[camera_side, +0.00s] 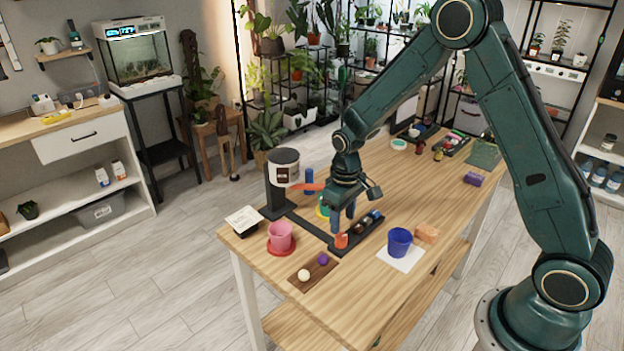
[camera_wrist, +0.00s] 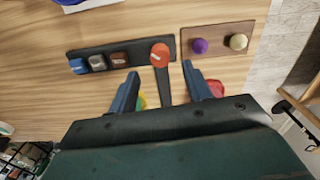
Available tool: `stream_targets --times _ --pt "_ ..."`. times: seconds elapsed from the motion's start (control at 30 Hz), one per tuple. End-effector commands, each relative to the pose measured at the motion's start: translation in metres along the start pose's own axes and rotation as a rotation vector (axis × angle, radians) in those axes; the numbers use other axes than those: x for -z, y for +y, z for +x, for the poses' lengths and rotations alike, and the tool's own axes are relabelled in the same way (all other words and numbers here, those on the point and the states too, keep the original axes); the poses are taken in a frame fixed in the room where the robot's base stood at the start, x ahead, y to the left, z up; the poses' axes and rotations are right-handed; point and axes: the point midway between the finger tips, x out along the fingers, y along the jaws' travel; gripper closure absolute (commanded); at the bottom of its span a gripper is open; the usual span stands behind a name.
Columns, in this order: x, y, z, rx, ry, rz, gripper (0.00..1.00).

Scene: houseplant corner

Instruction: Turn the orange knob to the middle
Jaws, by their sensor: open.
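The orange knob (camera_side: 341,241) sits at the near corner of a dark base on the wooden table. In the wrist view the knob (camera_wrist: 160,53) shows a pale mark on its top. It stands where a dark strip (camera_wrist: 163,88) meets a dark panel (camera_wrist: 140,47). My gripper (camera_side: 343,226) is low over the knob with its blue fingers pointing down. In the wrist view my gripper (camera_wrist: 160,73) is open, with one finger on each side of the knob's line and nothing between the tips but the dark strip. I cannot tell whether a finger touches the knob.
Blue, grey and brown pieces (camera_wrist: 97,62) line the dark panel. A brown board (camera_side: 313,272) holds a purple and a cream ball. A pink pot (camera_side: 281,235) stands on a red saucer. A blue pot (camera_side: 399,242) stands on a white sheet. A dark stand (camera_side: 273,195) rises behind.

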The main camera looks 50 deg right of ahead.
Motion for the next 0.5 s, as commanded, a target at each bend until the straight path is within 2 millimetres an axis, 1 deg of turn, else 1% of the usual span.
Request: stream_targets --times 0.03,0.2,0.4,0.5 --pt "-0.001 0.000 0.009 0.001 -0.004 0.000 0.51" --pt "0.000 0.000 0.030 0.000 -0.002 0.000 0.51" --pt "0.000 0.000 0.047 0.000 -0.001 0.000 0.51" --pt "0.000 0.000 0.051 0.000 0.000 0.000 0.51"
